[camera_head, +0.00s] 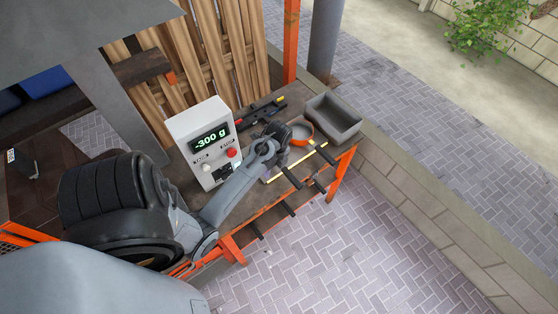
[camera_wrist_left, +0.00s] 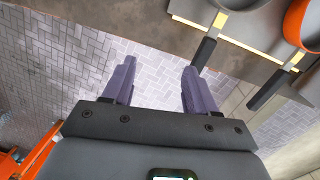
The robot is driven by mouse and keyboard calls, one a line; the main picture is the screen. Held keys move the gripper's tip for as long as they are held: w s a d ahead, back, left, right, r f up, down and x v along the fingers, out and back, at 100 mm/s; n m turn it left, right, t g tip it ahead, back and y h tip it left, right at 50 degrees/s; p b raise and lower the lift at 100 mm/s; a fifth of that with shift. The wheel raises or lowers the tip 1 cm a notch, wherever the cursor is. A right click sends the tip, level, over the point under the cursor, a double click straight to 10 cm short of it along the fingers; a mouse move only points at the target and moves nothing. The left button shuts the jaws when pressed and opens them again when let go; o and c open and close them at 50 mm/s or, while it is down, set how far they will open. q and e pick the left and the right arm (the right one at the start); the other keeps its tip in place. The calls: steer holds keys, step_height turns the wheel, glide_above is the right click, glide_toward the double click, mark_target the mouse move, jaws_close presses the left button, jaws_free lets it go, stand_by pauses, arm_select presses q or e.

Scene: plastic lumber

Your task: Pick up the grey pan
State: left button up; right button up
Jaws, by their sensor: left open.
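The grey pan (camera_wrist_left: 238,4) shows only in part at the top of the left wrist view, with its dark handle (camera_wrist_left: 203,52) reaching over a yellow edge strip. In the head view my left arm hides most of the pan. My left gripper (camera_wrist_left: 157,78) is open and empty, with its two fingers apart over paving beside the table. In the head view the left gripper (camera_head: 281,151) is above the table, near the orange pan. My right gripper is not in view.
An orange pan (camera_head: 309,141) lies beside the grey one; it also shows in the wrist view (camera_wrist_left: 291,32). A grey bin (camera_head: 334,118) stands at the table's far right. Dark bars jut from the front edge.

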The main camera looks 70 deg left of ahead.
mark_target(293, 178)
arm_select(q)
steer(key=w+f+h+b, duration=0.1)
steer(key=w, duration=0.1)
steer(key=w+a+f+m+t+h+b, duration=0.1)
steer(key=w+f, duration=0.1)
steer(key=w+a+f+t+h+b, duration=0.1)
steer(key=w+f+h+b, duration=0.1)
steer(key=shift+w+a+f, duration=0.15)
steer(key=shift+w+a, duration=0.1)
steer(key=shift+w+d+f+h, duration=0.1)
steer(key=shift+w+f+h, duration=0.1)
steer(key=shift+w+h, duration=0.1)
steer(key=shift+m, duration=0.3)
steer(key=x, duration=0.4)
steer(key=shift+w+d, duration=0.1)
steer(key=shift+d, duration=0.05)
steer(key=shift+w+x, duration=0.15)
steer(key=shift+x, duration=1.15)
steer(key=shift+w+x, duration=0.15)
steer(key=shift+x, duration=1.15)
steer(key=shift+f, duration=0.5)
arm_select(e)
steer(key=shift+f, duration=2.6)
arm_select(q)
steer(key=shift+f, duration=0.25)
jaws_close()
